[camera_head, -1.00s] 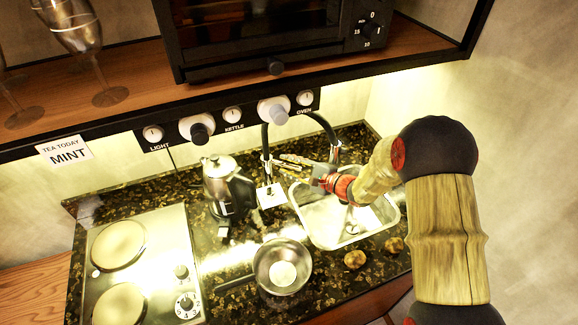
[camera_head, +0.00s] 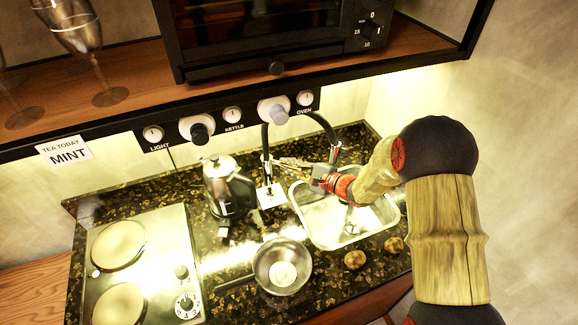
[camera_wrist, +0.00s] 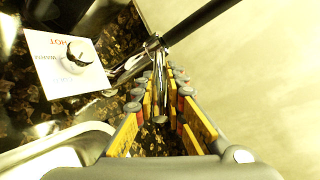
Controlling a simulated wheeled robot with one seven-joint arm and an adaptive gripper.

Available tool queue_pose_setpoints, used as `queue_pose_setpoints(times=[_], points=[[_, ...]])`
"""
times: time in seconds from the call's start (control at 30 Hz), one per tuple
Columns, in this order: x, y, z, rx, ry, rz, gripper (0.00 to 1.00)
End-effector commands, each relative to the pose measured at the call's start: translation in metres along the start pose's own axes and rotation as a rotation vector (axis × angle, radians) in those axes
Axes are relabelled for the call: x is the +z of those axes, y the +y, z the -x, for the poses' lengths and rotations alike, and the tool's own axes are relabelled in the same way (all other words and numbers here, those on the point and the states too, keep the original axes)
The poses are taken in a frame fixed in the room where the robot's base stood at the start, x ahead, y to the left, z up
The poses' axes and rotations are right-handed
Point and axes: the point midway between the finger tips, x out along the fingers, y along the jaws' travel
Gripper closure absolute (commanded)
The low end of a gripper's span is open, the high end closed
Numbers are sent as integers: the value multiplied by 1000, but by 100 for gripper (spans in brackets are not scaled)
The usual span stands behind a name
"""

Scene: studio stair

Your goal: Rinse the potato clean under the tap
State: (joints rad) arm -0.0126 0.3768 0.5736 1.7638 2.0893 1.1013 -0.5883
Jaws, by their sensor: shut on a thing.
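Two brown, blotchy potatoes lie on the counter in front of the sink, one at left (camera_head: 355,260) and one at right (camera_head: 394,244). The tap (camera_head: 265,143) has a black arched hose and metal fittings behind the sink (camera_head: 325,232). My gripper (camera_head: 287,162) is over the sink's back left corner, beside the tap. In the wrist view my gripper (camera_wrist: 165,80) is shut on a thin metal lever (camera_wrist: 158,78) that appears to belong to the tap. I cannot tell whether water runs.
A white card with a knob (camera_head: 270,196) is left of the sink. A kettle (camera_head: 225,187), a pan (camera_head: 282,267) and a hob (camera_head: 145,262) stand further left. A shelf with an oven (camera_head: 275,40) overhangs the back. The sink basin looks empty apart from its drain.

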Motion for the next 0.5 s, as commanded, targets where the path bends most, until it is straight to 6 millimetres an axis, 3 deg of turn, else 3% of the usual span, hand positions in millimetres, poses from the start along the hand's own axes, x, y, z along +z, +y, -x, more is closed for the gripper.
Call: queue_pose_setpoints(times=[0.5], points=[[5, 8, 0, -70, 101, -26, 100]])
